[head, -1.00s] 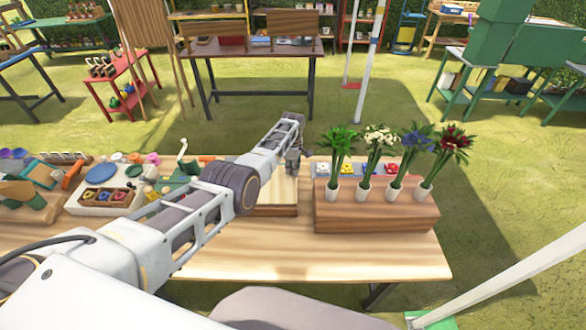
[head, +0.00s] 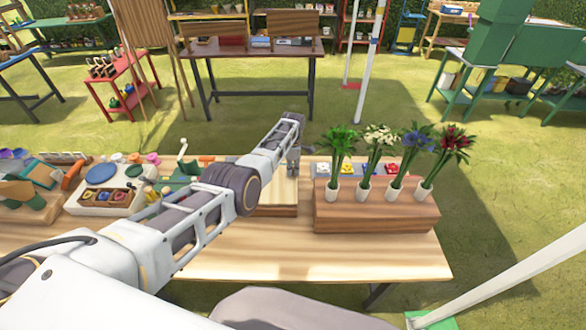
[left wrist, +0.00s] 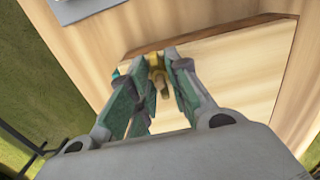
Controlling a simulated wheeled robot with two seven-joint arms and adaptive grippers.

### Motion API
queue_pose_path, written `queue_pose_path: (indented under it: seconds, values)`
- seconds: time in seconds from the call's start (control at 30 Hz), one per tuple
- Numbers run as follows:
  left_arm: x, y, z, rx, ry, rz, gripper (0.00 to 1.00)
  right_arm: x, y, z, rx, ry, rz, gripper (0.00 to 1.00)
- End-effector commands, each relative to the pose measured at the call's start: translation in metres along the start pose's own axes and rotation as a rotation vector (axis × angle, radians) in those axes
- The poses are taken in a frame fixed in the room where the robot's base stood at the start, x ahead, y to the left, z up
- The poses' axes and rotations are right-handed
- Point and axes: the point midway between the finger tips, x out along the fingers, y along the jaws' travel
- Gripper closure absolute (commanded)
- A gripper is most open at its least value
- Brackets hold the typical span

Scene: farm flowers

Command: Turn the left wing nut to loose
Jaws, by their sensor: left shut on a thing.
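The left wing nut (left wrist: 156,66) is a small yellow, brass-like piece between my left gripper's fingertips in the left wrist view. My left gripper (left wrist: 158,72) is shut on it, with one finger on each side. The wing nut is over the far edge of a pale wooden board (left wrist: 228,75). In the head view my left gripper (head: 293,168) points down at the back of this board (head: 277,198), and my arm covers much of it. The wing nut cannot be made out there. My right gripper is in neither view.
A wooden block (head: 375,212) with several vases of flowers stands close to the right of the board. A grey tray (head: 349,170) with coloured pieces is behind it. Tools and a sorting box (head: 104,200) crowd the left. The table's front right (head: 340,260) is clear.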

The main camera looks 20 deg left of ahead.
Motion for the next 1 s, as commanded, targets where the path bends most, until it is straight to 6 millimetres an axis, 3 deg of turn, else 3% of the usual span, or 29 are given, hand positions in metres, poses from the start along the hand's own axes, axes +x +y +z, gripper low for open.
queue_pose_path:
  seconds: [0.07, 0.1, 0.27, 1.0]
  values:
    - [-0.002, 0.002, 0.000, -0.001, -0.002, 0.005, 1.00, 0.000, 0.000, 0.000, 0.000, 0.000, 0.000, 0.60]
    - [-0.002, 0.002, 0.000, -0.001, -0.002, 0.005, 0.78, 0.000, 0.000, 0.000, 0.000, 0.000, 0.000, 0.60]
    - [-0.001, 0.001, 0.000, 0.000, -0.001, 0.003, 0.58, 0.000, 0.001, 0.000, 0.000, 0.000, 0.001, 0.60]
    - [-0.011, 0.000, 0.000, 0.001, 0.000, 0.001, 0.58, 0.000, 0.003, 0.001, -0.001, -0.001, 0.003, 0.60]
